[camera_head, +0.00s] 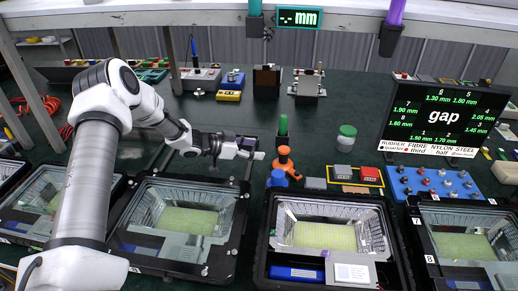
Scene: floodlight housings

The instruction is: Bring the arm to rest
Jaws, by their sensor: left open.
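My left arm comes in from the left of the head view and bends over the bench. Its gripper (250,149) is open and nothing shows between its fingers. It hangs above the back right corner of a floodlight housing with a glass cover (158,231). An open floodlight housing (264,235) stands right of it, with a white box and a blue item at its front edge. The left gripper is left of an orange and blue tool (284,161) and apart from it. My right gripper is not in view.
A black gap display (440,118) stands at the right above a blue board of knobs (432,183). A green-capped jar (346,138) and a yellow-edged tray (378,183) stand mid-bench. More housings (416,235) line the front. Fixtures (266,82) stand at the back. Green bench is clear behind the gripper.

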